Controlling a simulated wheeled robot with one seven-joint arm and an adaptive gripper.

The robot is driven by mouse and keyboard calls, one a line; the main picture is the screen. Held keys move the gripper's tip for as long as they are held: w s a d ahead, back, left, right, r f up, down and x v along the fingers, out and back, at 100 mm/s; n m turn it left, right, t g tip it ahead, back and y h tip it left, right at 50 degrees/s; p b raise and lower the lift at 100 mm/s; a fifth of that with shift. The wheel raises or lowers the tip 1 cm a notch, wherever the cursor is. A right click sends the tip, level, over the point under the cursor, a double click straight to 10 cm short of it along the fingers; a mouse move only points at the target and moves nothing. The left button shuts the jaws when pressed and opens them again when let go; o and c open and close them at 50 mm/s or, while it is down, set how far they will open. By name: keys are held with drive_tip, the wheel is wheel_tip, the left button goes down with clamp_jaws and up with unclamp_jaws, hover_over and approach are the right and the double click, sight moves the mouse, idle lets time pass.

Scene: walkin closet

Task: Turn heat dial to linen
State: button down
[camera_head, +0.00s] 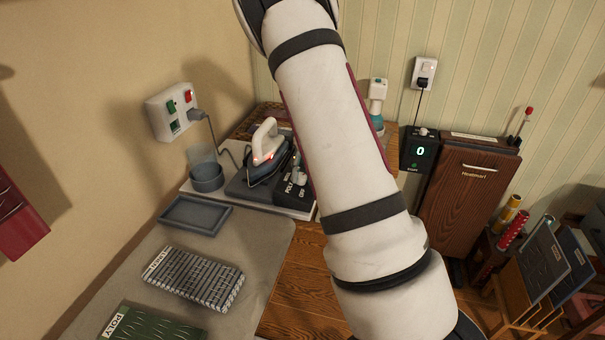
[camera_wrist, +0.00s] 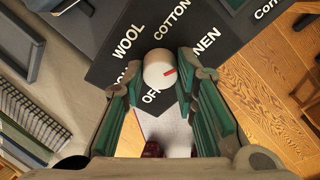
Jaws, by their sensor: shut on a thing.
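WOOL, COTTON and OFF are readable; the words for linen and poly are partly covered by the fingers. My gripper (camera_wrist: 160,76) is shut on the dial, one green-padded finger on each side. In the head view the dial panel (camera_head: 283,193) stands beside the iron (camera_head: 268,150), partly behind my arm.
A power outlet (camera_head: 172,111) is on the left wall. A grey tray (camera_head: 195,215) and a folded checked cloth (camera_head: 193,278) lie on the table, with a green POLY cloth (camera_head: 150,325) at the front. A wooden cabinet (camera_head: 468,195) stands at the right.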

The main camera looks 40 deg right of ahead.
drive_tip(key=shift+m, duration=0.6)
drive_tip(key=c, duration=1.3)
unclamp_jaws()
drive_tip(key=v, duration=1.2)
drive_tip(key=shift+s+d, duration=0.1)
drive_tip(key=shift+d, duration=0.05)
